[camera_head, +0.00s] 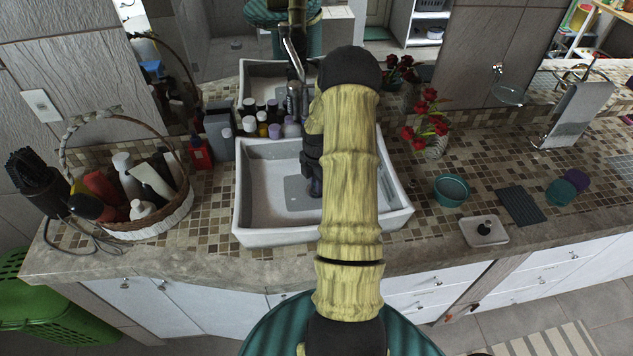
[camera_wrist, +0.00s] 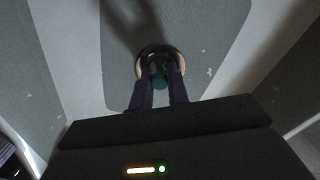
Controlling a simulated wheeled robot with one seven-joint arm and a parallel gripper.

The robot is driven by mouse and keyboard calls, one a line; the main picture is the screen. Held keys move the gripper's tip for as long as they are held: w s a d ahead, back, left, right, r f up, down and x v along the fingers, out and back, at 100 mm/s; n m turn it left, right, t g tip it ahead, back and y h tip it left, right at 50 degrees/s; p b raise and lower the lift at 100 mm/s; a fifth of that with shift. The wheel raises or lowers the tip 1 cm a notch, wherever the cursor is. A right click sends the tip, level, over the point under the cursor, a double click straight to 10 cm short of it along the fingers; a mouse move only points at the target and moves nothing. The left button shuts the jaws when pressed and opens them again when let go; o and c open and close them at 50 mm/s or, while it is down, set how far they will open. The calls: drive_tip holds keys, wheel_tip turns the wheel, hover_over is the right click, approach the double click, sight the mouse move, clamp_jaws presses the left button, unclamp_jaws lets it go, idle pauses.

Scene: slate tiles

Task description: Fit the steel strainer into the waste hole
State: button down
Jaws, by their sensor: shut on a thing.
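The white sink basin (camera_head: 262,220) is set in the tiled counter, with a grey patch on its floor. My gripper (camera_head: 316,190) reaches down into it, partly hidden by my arm. In the wrist view my gripper (camera_wrist: 160,88) is shut on a small dark teal knob, which I take as part of the steel strainer (camera_wrist: 159,78). A pale, partly copper-toned ring (camera_wrist: 140,67) surrounds the fingertips at the basin floor. I cannot tell whether this ring is the strainer's rim or the waste hole's edge. The hole's inside is dark and hidden by the fingers.
Several bottles (camera_head: 262,125) stand behind the basin near the tap (camera_head: 293,60). A basket of bottles (camera_head: 150,215) is at left. At right are red flowers (camera_head: 428,120), a teal bowl (camera_head: 451,185), a white dish (camera_head: 474,240) and a dark ribbed mat (camera_head: 520,207).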

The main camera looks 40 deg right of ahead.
drive_tip(key=c, duration=1.3)
unclamp_jaws()
drive_tip(key=shift+c, duration=0.2)
wheel_tip(320, 180, up, 12)
drive_tip(key=b, duration=0.2)
drive_tip(key=shift+b, duration=0.3)
